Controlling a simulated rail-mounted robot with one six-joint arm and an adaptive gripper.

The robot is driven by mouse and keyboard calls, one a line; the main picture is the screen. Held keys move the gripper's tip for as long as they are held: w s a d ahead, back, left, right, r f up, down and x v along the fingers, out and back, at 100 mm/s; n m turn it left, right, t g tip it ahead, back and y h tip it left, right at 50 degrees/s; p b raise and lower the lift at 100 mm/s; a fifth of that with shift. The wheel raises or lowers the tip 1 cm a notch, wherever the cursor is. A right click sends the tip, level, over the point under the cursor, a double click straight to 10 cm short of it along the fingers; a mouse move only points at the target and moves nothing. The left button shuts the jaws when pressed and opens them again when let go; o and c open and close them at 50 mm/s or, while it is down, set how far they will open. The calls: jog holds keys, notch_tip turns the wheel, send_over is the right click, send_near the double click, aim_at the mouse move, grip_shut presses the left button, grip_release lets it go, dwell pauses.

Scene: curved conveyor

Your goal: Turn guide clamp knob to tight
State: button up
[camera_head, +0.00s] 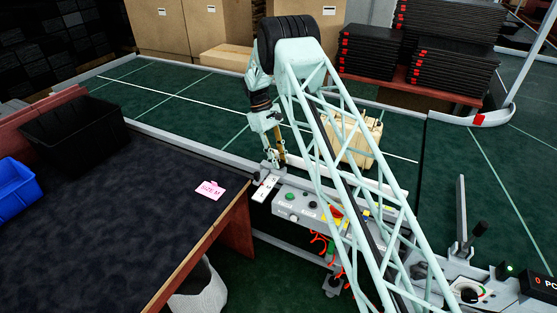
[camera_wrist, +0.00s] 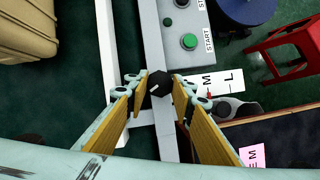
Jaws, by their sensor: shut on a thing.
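The guide clamp knob (camera_wrist: 159,80) is a black, faceted knob with a short white mark, in the middle of the wrist view on a grey rail. My gripper (camera_wrist: 158,92) has one yellow-padded finger on each side of the knob, and its tips are shut on it. A white card with M and L and a small red mark (camera_wrist: 218,84) lies just right of the knob. In the head view my gripper (camera_head: 276,163) is low at the conveyor's near edge, by the white card (camera_head: 265,188); the knob is hidden there.
A grey control box (camera_head: 300,207) with a green button stands close right of my gripper. A tan crate (camera_head: 355,138) sits on the green conveyor behind my arm. A dark table (camera_head: 130,215) with a pink SIZE M card (camera_head: 210,189) lies to the left.

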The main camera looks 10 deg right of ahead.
jog(key=m+y, duration=0.1)
jog(key=m, duration=0.2)
jog(key=m+y, duration=0.1)
jog(key=m, duration=0.1)
jog(key=shift+d+m+g, duration=0.2)
jog(key=shift+m+g, duration=0.2)
jog(key=o, duration=0.9)
jog(key=shift+w+r, duration=0.1)
jog(key=shift+r, duration=0.05)
jog(key=v, duration=1.1)
jog(key=shift+r, duration=0.35)
